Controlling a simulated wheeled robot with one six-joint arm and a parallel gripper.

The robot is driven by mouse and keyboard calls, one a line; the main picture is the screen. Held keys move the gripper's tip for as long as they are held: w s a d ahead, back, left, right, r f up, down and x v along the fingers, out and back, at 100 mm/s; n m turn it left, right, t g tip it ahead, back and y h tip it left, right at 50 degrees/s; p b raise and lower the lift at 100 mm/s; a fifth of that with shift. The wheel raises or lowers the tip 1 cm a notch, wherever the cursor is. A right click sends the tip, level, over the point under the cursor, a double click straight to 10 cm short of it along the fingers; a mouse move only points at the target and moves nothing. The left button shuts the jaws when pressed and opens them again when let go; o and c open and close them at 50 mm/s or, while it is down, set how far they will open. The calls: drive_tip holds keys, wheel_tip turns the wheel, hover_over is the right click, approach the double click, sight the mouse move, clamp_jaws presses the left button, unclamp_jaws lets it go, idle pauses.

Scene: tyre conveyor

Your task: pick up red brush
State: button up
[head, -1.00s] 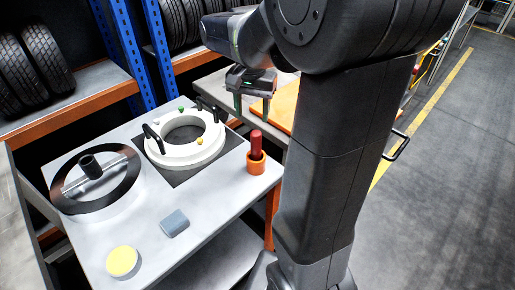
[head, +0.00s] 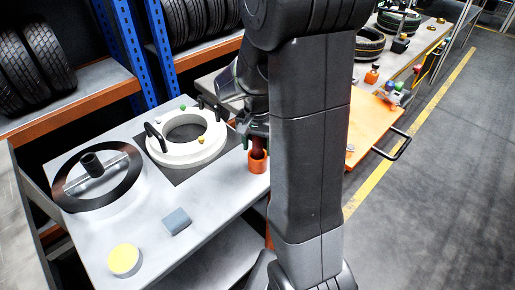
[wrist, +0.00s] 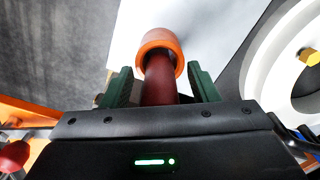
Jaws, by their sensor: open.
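The red brush (head: 258,146) stands upright in an orange cup (head: 257,163) at the right edge of the grey table. My gripper (head: 257,138) is at the top of the brush, partly hidden by my arm. In the wrist view, the dark red handle (wrist: 159,82) lies between the two green fingers of my gripper (wrist: 161,88), with the orange cup (wrist: 158,42) beyond it. The fingers are open, one on each side of the handle. Whether either finger touches it is hard to tell.
The table (head: 140,228) also bears a white ring (head: 160,151) with knobs, a black-rimmed disc (head: 68,196), a grey-blue block (head: 177,221) and a yellow round pad (head: 124,260). An orange cart (head: 372,130) stands behind my arm. Tyre shelves (head: 100,87) line the back.

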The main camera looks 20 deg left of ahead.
drive_tip(key=c, duration=1.1)
drive_tip(key=shift+o, duration=0.2)
wheel_tip(320, 180, up, 10)
